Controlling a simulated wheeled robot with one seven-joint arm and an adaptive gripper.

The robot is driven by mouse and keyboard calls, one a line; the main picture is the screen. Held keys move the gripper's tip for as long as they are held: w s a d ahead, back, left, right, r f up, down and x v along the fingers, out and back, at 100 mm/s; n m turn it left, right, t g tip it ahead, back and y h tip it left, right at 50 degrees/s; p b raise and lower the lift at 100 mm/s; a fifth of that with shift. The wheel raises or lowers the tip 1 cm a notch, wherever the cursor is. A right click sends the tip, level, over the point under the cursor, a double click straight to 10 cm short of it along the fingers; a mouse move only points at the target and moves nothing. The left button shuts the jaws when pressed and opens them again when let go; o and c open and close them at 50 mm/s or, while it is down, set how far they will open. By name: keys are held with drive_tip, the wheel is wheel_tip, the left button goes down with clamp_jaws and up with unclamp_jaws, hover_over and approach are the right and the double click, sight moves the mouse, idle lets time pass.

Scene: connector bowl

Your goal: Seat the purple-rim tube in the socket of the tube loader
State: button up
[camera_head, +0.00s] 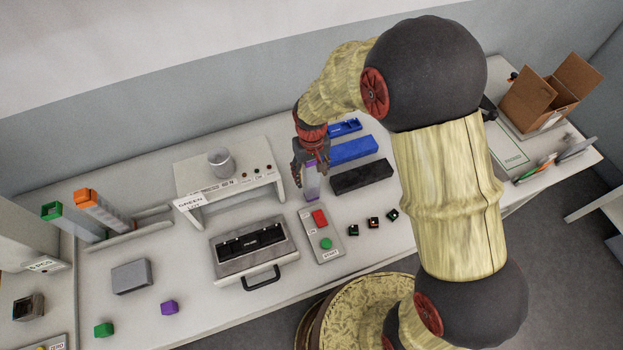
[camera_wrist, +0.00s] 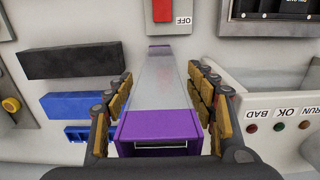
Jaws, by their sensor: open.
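The purple-rim tube (camera_head: 312,187) is a long translucent tube, roughly upright, with its lower end by the table behind the red-and-green button panel. In the wrist view the tube (camera_wrist: 162,85) runs away from the camera, its purple rim (camera_wrist: 160,126) nearest and another purple band at its far end. My gripper (camera_head: 310,165) is open, with its fingers on either side of the tube; it also shows in the wrist view (camera_wrist: 163,92). I cannot tell whether the fingers touch it. No socket of the tube loader can be made out, and I cannot tell what the tube's lower end rests in.
The button panel (camera_head: 323,238) is close in front. The white bench unit (camera_head: 228,180) with a grey cylinder stands left; black (camera_head: 361,177) and blue (camera_head: 353,149) blocks lie right. An orange-ended tube (camera_head: 98,208) and a green-ended tube (camera_head: 70,220) lie far left.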

drive_tip(key=shift+c, duration=0.4)
drive_tip(key=c, duration=1.3)
drive_tip(key=shift+r, duration=0.1)
